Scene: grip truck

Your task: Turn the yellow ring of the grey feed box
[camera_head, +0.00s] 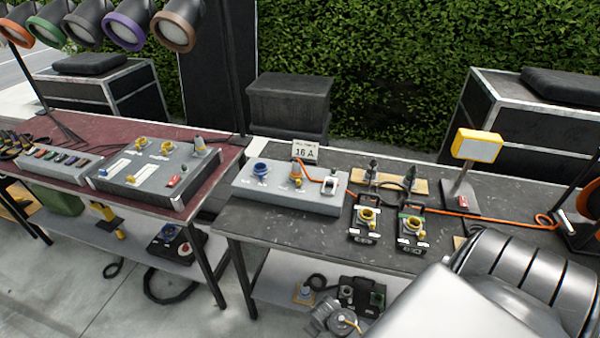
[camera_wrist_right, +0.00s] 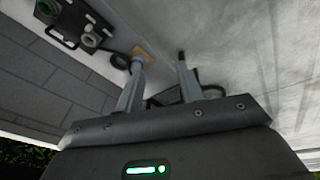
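The light grey feed box (camera_head: 286,198) stands on the dark table in the head view, left of centre. An orange cable leaves by the ring and runs right. My right gripper (camera_wrist_right: 159,60) shows in the right wrist view with its two fingers apart and nothing between them, well away from the ring. My left gripper is not in view.
A "16 A" sign (camera_head: 305,150) stands behind the box. Two black units with yellow sockets (camera_head: 366,217) sit right of it. A red table (camera_head: 100,187) with another grey console (camera_head: 155,170) is left.

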